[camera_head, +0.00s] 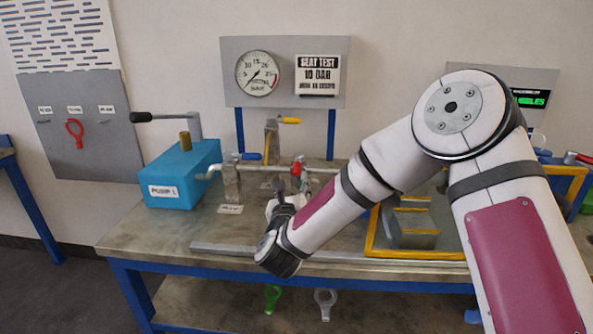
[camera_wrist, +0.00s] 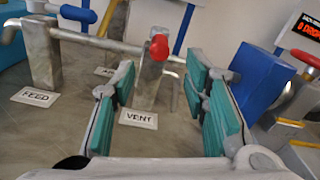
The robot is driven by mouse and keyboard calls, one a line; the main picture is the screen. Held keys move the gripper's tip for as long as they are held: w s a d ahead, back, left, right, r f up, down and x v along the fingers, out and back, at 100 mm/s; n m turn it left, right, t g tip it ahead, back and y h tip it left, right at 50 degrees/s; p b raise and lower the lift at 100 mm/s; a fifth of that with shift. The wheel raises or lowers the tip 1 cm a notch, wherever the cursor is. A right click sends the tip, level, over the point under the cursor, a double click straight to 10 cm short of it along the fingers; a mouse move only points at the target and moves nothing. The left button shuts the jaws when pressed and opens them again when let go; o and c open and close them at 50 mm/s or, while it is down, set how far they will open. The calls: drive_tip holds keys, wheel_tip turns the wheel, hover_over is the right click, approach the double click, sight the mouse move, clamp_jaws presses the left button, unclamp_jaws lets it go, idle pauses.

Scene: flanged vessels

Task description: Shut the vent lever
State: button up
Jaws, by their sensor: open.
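The vent lever has a red grip, seen in the head view (camera_head: 296,168) and in the wrist view (camera_wrist: 159,47). In the wrist view its red end is seen nearly end-on, on the pipework above the VENT label (camera_wrist: 138,118). My gripper (camera_wrist: 160,68) is open, with teal pads on both fingers. The red end appears between the fingertips in the picture; I cannot tell how far ahead of them it is, and no contact shows. In the head view my gripper (camera_head: 286,200) is in front of the vent post and partly hides it.
A blue-handled lever (camera_head: 250,156) stands above the FEED label (camera_wrist: 35,96), left of the vent. A yellow-handled lever (camera_head: 289,121) is behind. A blue pump box (camera_head: 181,178) is at left. A blue block (camera_wrist: 258,78) stands right of my fingers. The bench front is mostly clear.

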sight(297, 169)
drive_tip(key=w, duration=0.9)
drive_tip(key=shift+w, duration=0.35)
clamp_jaws()
